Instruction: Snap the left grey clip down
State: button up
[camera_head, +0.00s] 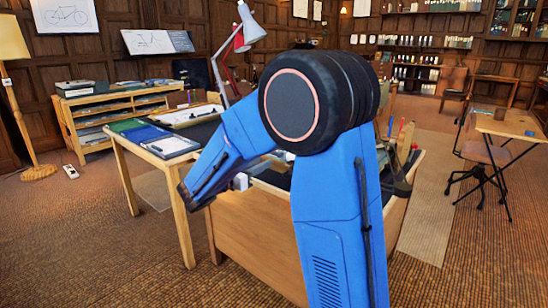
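I cannot make out the left grey clip in the head view. A dark blue flat board or folder (166,141) lies on the table's left part, with a green one behind it. A board with white paper (188,115) lies further back; small dark details on it are too small to tell apart. My blue arm fills the middle of the view and bends down to the left, hiding much of the tabletop. No gripper fingers can be made out. A small pale grey piece (240,182) shows just right of my arm's lower end; I cannot tell what it is.
The wooden table (128,178) stands in front of me. A red lamp and a white lamp (250,24) rise behind it. A low shelf unit (105,108) stands back left. A chair (478,150) and small table (515,124) are at right. Carpet at left is mostly clear.

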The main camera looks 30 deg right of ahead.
aim_at(281, 156)
jog(key=x, duration=0.8)
jog(key=shift+d, duration=0.2)
grip_shut()
